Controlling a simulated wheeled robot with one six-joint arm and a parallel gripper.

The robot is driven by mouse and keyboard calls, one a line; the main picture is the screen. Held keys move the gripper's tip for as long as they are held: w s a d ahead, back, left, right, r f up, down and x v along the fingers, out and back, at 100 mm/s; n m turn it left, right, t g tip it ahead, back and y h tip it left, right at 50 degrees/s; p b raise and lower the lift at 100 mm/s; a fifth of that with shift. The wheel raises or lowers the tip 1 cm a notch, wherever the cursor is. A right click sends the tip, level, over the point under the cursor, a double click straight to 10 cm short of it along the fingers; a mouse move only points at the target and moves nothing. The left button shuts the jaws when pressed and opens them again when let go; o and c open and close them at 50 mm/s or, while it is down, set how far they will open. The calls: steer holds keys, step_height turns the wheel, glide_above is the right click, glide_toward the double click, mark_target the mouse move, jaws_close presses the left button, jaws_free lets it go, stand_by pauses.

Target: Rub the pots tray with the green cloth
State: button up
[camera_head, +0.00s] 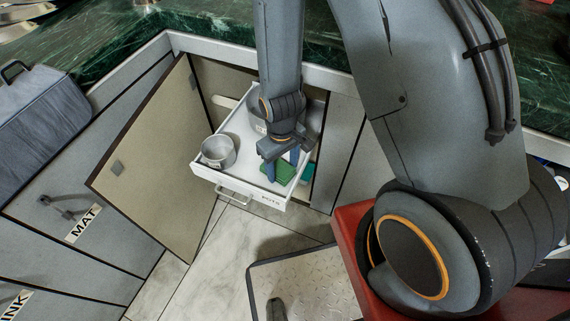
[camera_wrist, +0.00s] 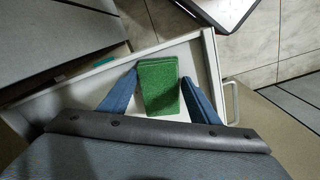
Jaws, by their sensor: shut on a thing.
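The pots tray (camera_head: 238,188) is a white pull-out drawer labelled POTS, extended from an open cabinet. Its wall also shows in the wrist view (camera_wrist: 210,62). The green cloth (camera_head: 284,172) is a small thick rectangle at the tray's front right. My gripper (camera_head: 282,168) points down into the tray, its blue fingers shut on the cloth. In the wrist view the cloth (camera_wrist: 158,88) sits between the two fingers (camera_wrist: 159,80). I cannot tell whether the cloth touches the tray floor.
A metal pot (camera_head: 218,152) stands in the tray's left front; another pot (camera_head: 256,108) is partly hidden behind my arm. The cabinet door (camera_head: 155,160) hangs open at left. A teal item (camera_head: 308,173) lies just right of the tray. A metal floor plate (camera_head: 310,285) lies in front.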

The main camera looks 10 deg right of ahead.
steer(key=shift+w+a, duration=1.9)
steer(key=shift+a, duration=0.3)
steer(key=shift+w+a+p, duration=0.45)
steer(key=shift+w+a, duration=0.55)
steer(key=shift+a, duration=0.25)
step_height(320, 180, up, 6)
steer(key=p, duration=0.4)
steer(key=shift+p, duration=0.35)
steer(key=shift+r, duration=0.2)
steer(key=shift+c, duration=0.2)
steer(key=shift+r+p, duration=1.35)
steer(key=shift+r, duration=0.05)
